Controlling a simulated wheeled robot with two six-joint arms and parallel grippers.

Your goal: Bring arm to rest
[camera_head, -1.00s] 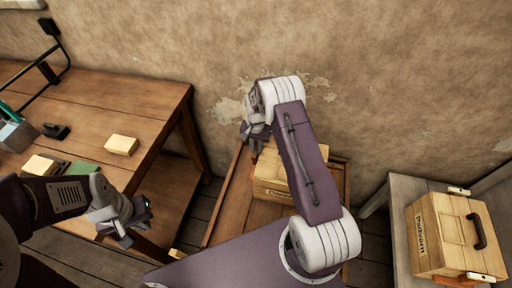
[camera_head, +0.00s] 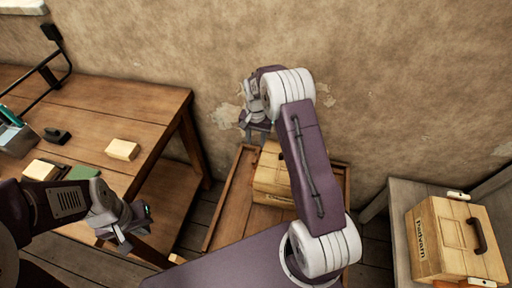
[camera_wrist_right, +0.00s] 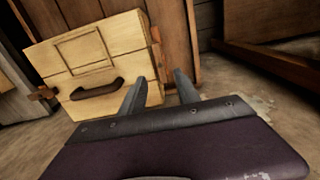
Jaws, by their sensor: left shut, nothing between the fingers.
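My left gripper (camera_head: 124,240) is shut and empty, low in front of the left workbench in the head view. My right arm reaches up across the middle of the head view. My right gripper (camera_head: 257,137) hangs near the wall, at the far end of a low wooden tray-like surface. In the right wrist view its two fingers (camera_wrist_right: 160,88) stand apart with nothing between them. A wooden box (camera_head: 270,178) sits on that low surface, partly hidden by my right arm. A box with a dark handle (camera_wrist_right: 95,65) shows left of the fingers in the right wrist view.
The left workbench (camera_head: 120,95) carries a light wooden block (camera_head: 122,149), a green piece (camera_head: 82,173) and dark small parts. At the right, a lettered wooden box (camera_head: 450,240) with a dark handle stands on a grey table (camera_head: 400,195). The plastered wall is close behind my right gripper.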

